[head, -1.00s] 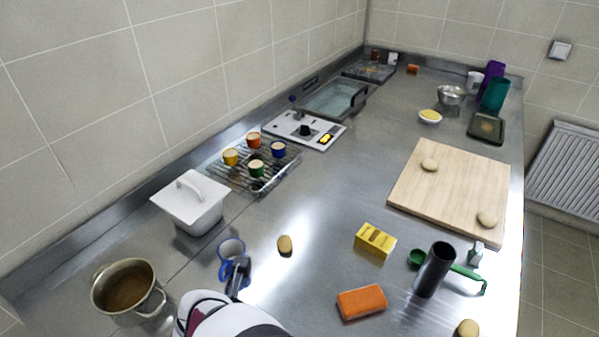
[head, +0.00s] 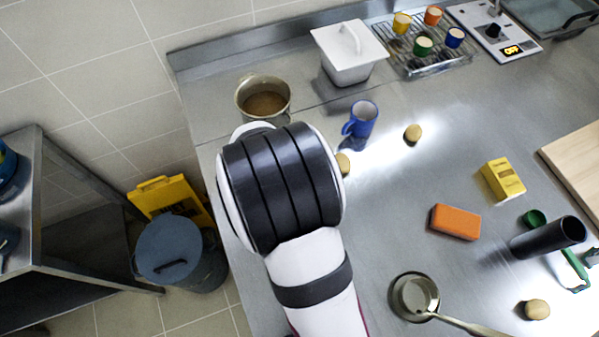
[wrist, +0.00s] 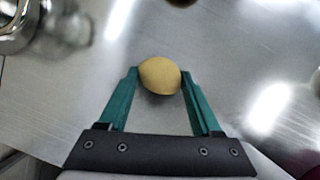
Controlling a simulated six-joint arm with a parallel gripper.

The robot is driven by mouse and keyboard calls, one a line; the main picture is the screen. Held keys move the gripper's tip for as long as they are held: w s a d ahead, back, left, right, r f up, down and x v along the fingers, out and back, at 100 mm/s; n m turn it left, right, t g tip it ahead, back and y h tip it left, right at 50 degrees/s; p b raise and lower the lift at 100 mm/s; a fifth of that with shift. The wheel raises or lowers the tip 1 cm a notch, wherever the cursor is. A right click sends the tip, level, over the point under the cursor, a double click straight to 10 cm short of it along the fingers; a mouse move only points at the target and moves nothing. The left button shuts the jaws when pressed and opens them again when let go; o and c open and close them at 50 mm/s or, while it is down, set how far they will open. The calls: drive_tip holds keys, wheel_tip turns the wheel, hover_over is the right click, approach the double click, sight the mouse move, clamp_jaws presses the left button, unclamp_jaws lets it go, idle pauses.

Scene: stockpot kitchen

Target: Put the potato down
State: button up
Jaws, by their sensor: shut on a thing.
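A tan potato (wrist: 160,75) sits between the teal fingertips of my gripper (wrist: 160,85) in the wrist view. The gripper is shut on it from both sides. The steel counter shows beneath it with a dark shadow close by; I cannot tell if the potato touches the counter. In the head view my arm hides the gripper, and a potato (head: 343,163), apparently the held one, shows partly past its right edge. Another potato (head: 413,133) lies on the counter right of the blue mug (head: 361,119), and one more (head: 537,309) lies at the lower right.
A pot of brown liquid (head: 264,103) stands behind my arm. A white lidded container (head: 349,55) stands at the back. An orange sponge (head: 455,222), a yellow box (head: 503,180), a dark cylinder (head: 547,238) and a small pan (head: 415,296) stand to the right. Bare counter lies between them.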

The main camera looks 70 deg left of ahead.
drive_tip(key=shift+f, duration=0.15)
drive_tip(key=o, duration=1.4)
drive_tip(key=a+v, duration=0.1)
drive_tip(key=v, duration=0.6)
drive_tip(key=shift+d+r, duration=0.4)
drive_tip(key=shift+d, duration=0.15)
drive_tip(key=shift+s, duration=0.1)
